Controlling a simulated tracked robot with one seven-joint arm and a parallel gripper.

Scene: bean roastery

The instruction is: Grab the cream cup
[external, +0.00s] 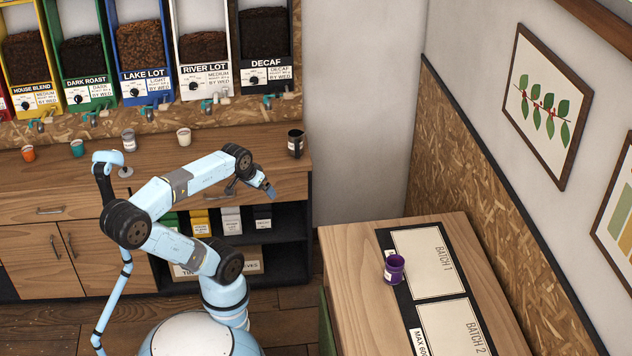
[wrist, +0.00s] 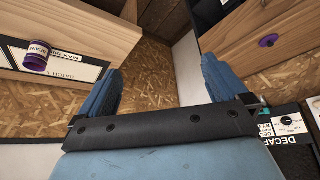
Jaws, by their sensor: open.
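The cream cup (external: 184,136) stands upright on the wooden counter in the external view, below the bean dispensers and left of a dark mug (external: 296,143). It does not show in the wrist view. My gripper (external: 270,190) is in the air in front of the counter's right end, to the right of and lower in the picture than the cream cup, and apart from it. In the wrist view my gripper (wrist: 162,68) has its two blue fingers spread wide, with nothing between them.
An orange cup (external: 28,153), a teal cup (external: 77,147) and a grey cup (external: 128,141) stand left along the counter (external: 50,190). A purple cup (external: 394,268) stands on the right table (external: 350,260); it also shows in the wrist view (wrist: 36,58). Dispenser taps overhang the counter's back.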

